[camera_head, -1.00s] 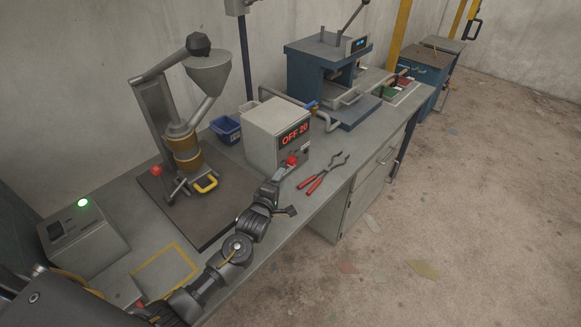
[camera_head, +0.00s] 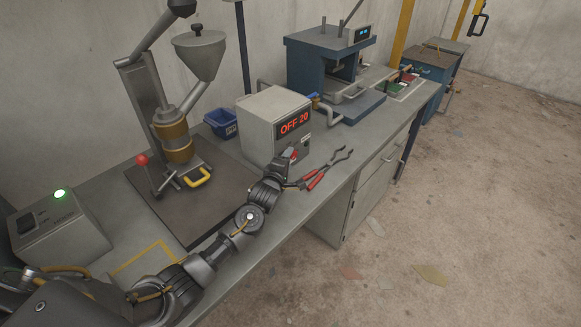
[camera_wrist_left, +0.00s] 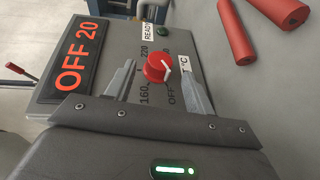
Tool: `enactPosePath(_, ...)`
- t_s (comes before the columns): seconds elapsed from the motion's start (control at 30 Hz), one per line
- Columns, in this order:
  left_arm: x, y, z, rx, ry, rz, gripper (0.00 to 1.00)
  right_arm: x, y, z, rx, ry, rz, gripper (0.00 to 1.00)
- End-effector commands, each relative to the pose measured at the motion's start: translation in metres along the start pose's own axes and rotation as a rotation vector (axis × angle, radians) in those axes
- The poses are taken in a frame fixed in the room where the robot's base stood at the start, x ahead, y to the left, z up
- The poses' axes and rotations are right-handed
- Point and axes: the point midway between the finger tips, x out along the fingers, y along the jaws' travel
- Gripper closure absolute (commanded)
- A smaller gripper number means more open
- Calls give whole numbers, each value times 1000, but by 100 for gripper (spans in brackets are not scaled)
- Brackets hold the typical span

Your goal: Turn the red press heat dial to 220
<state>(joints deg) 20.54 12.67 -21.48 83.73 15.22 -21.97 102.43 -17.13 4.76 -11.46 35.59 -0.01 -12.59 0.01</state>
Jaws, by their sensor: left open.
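The red heat dial (camera_wrist_left: 157,68) sits on the front of the grey control box (camera_head: 262,128), whose red display (camera_head: 294,123) reads OFF 20. In the left wrist view, marks OFF, 160 and 220 ring the dial, with °C beside them. Its white pointer line is on the right side, towards °C, away from 160 and 220. My left gripper (camera_wrist_left: 158,84) is open, with one finger on each side of the dial; whether they touch it I cannot tell. In the head view the gripper (camera_head: 287,158) is at the box front and partly hides the dial. My right gripper is out of view.
Red-handled pliers (camera_head: 326,170) lie on the bench just right of the gripper. A blue press (camera_head: 325,62) is farther back, and a hopper machine (camera_head: 178,138) stands to the left.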

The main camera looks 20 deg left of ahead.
Motion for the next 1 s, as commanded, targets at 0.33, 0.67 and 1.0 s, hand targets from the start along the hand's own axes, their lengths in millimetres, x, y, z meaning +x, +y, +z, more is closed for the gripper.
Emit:
enactPosePath(0.33, 20, 0, 2, 1, -3, -1, 46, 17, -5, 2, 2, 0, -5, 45)
enactPosePath(0.67, 20, 1, 2, 0, -3, -1, 63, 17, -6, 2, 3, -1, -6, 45)
enactPosePath(1.0, 20, 1, 2, 1, -3, -5, 91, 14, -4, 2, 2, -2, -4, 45)
